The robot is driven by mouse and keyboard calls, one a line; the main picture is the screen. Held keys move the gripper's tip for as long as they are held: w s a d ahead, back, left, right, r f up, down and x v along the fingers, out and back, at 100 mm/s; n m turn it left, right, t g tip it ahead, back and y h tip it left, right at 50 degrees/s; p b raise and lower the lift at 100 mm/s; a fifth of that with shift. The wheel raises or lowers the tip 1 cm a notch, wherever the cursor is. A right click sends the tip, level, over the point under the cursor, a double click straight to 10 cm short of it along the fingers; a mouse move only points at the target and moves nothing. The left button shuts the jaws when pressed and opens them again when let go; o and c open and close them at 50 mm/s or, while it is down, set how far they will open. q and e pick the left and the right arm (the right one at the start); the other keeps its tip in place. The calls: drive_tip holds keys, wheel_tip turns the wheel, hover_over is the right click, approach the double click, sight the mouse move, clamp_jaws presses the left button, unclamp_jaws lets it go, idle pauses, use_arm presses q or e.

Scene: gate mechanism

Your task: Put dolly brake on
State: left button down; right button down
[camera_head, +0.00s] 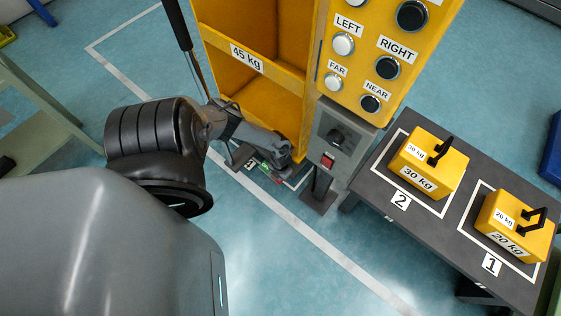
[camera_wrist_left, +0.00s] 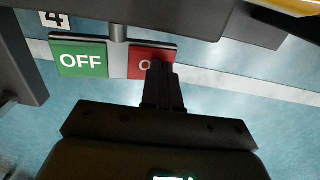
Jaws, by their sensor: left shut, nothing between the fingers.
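The brake has two pedals side by side at floor level. The green OFF pedal (camera_wrist_left: 80,60) and the red pedal (camera_wrist_left: 147,58), whose label shows only an O beside my finger, are in the left wrist view. My left gripper (camera_wrist_left: 161,70) is shut and empty, with its fingertips over the red pedal's right part; contact cannot be told. In the head view my left gripper (camera_head: 277,170) is low beside the yellow 45 kg cabinet (camera_head: 262,76), near the small green and red pedals (camera_head: 264,170). My right gripper is not in view.
A grey post with a switch box (camera_head: 340,139) and a yellow button panel (camera_head: 375,50) stand right of the pedals. A dark table (camera_head: 440,235) holds the 30 kg weight (camera_head: 415,180) and 20 kg weight (camera_head: 503,235). Blue floor with white lines is open in front.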

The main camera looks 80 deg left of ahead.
use_arm(q)
wheel_tip(320, 180, up, 10)
drive_tip(key=p, duration=0.6)
drive_tip(key=shift+r+p, duration=0.25)
drive_tip(key=shift+p, duration=0.15)
drive_tip(key=shift+w+d, duration=0.1)
